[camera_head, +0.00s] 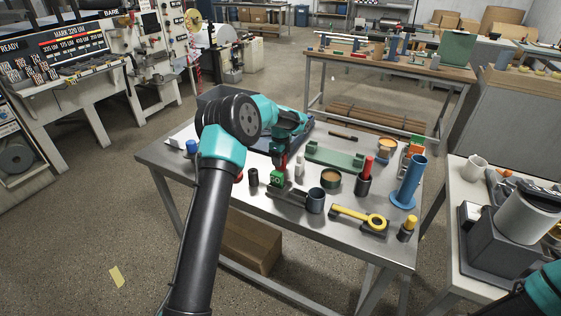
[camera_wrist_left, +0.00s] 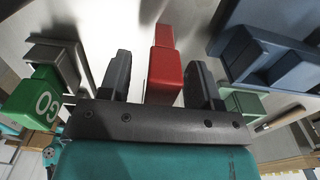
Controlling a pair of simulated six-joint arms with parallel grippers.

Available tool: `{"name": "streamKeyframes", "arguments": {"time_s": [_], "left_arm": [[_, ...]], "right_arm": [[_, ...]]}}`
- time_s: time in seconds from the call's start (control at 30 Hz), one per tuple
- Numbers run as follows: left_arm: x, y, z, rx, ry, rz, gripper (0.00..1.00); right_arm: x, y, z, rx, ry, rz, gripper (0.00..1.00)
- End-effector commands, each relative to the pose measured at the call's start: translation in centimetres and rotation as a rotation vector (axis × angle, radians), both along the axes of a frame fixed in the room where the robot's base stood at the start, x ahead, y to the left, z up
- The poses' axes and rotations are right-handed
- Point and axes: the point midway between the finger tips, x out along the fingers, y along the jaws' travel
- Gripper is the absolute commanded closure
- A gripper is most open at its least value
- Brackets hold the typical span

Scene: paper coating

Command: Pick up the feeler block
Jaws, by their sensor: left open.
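My left gripper (camera_head: 281,156) is over the middle of the metal table, pointing down. In the left wrist view its two dark fingers (camera_wrist_left: 158,80) are open, one on each side of a red block (camera_wrist_left: 165,72); a gap shows on both sides. I cannot tell for sure which is the feeler block. My right gripper is out of view.
The metal table (camera_head: 222,197) also carries a green cradle (camera_head: 335,156), a dark blue cup (camera_head: 315,201), a yellow-handled tool (camera_head: 355,216), a blue stand (camera_head: 411,182) and a red-topped holder (camera_head: 365,178). These crowd the right side. The near left is clearer.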

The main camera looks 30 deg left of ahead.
Motion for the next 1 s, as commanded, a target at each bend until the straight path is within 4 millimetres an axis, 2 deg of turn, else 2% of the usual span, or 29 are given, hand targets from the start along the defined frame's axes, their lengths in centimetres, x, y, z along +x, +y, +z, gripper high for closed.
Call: {"name": "streamKeyframes", "arguments": {"time_s": [0.33, 0.87, 1.0], "left_arm": [[0.0, 0.01, 0.05, 0.0, 0.0, 0.0, 0.44], [0.0, 0.01, 0.05, 0.0, 0.0, 0.0, 0.94], [0.0, 0.01, 0.06, 0.0, 0.0, 0.0, 0.96]], "right_arm": [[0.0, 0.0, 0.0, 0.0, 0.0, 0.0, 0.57], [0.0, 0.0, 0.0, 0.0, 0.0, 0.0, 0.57], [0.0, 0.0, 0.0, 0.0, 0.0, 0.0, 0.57]]}}
